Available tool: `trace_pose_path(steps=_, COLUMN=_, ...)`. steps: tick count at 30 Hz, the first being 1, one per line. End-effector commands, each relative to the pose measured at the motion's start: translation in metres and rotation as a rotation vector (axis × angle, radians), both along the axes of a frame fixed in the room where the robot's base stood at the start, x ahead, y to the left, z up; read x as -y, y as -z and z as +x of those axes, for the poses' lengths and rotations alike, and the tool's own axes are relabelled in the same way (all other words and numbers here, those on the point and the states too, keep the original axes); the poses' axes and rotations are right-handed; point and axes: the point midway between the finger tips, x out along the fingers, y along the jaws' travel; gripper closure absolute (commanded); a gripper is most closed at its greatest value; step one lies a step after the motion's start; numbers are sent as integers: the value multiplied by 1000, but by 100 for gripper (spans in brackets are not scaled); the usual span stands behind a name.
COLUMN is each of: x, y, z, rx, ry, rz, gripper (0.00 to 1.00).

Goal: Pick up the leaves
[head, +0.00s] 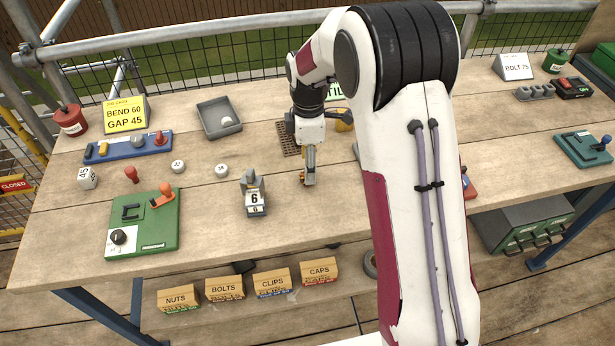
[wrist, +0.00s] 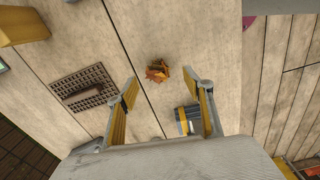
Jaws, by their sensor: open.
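In the head view my gripper (head: 308,180) points down over the middle of the bench, right of the grey stand with the 6.
A dark grate (wrist: 84,90) lies left of my gripper. A grey stand marked 6 (head: 254,196), a green board (head: 143,225), a grey tray (head: 219,118) and a blue strip of knobs (head: 128,147) stand to the left. Bare bench surrounds the leaves.

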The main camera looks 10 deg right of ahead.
Motion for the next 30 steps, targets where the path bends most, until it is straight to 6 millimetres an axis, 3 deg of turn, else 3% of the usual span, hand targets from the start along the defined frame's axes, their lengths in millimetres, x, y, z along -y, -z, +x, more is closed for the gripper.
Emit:
trace_pose_path(steps=11, x=0, y=5, z=0, rx=-2, ry=0, rz=0, gripper=49)
trace_pose_path(steps=24, x=-2, y=48, z=4, rx=-2, ry=0, rz=0, gripper=49)
trace_pose_path(steps=30, x=-2, y=52, z=4, rx=-1, ry=0, rz=1, gripper=49)
